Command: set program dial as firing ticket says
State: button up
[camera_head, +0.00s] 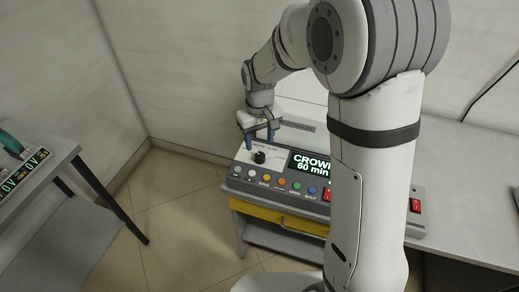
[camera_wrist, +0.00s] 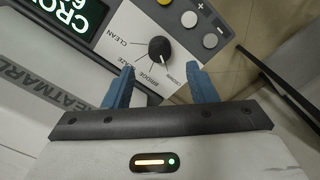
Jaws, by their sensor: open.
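The program dial (camera_head: 260,157) is a black knob on the light front panel of the grey furnace unit (camera_head: 235,180). In the wrist view the dial (camera_wrist: 159,48) has labels around it; CLEAN, BRIDGE and CROWN are readable, another is partly hidden by a finger. Its white pointer mark looks turned toward CROWN. The display (camera_head: 309,164) reads CROWN, 60 min; its edge also shows in the wrist view (camera_wrist: 72,18). My gripper (camera_head: 259,138) is open above the dial. In the wrist view its blue fingers (camera_wrist: 162,78) are apart, empty, and clear of the knob. I see no firing ticket.
Coloured buttons (camera_head: 281,183) line the panel's front, with SAVE, OPEN and SHUT labels. A red switch (camera_head: 415,205) is at right. A yellow drawer front (camera_head: 266,214) is below.

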aim_at(260, 155)
notch_tip(260, 155, down, 6)
jog(key=shift+f, duration=0.15)
dwell(0.3)
jog(key=c, duration=1)
jog(key=m+b, duration=0.1)
jog(key=m, duration=0.2)
jog(key=shift+m, duration=0.3)
jog(key=shift+m+b, duration=0.4)
jog(key=shift+m, duration=1.7)
